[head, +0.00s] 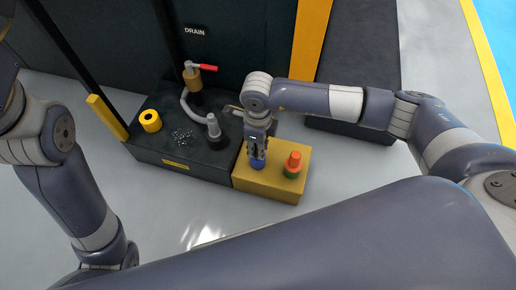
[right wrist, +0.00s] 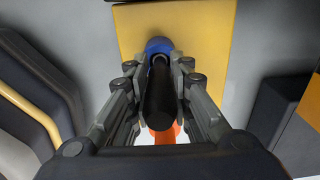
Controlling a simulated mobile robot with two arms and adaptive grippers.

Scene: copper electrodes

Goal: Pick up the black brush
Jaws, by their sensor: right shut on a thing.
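The black brush (right wrist: 160,95) shows in the right wrist view as a dark round handle between the two fingers of my right gripper (right wrist: 158,75). The fingers are shut on it. Its far end meets a blue round part (right wrist: 158,45) over the yellow block; I cannot tell whether that is a holder or part of the brush. In the head view my right gripper (head: 259,143) points down above the blue part (head: 258,163) on the yellow block (head: 268,184), and hides the brush. My left gripper is outside the picture.
An orange-red piece on a green base (head: 292,165) stands close right of my right gripper on the same block. Left of it, a black bench (head: 175,158) holds a yellow ring (head: 150,121), dark shavings and a grey upright part (head: 213,126). A red-handled drain valve (head: 200,68) stands behind.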

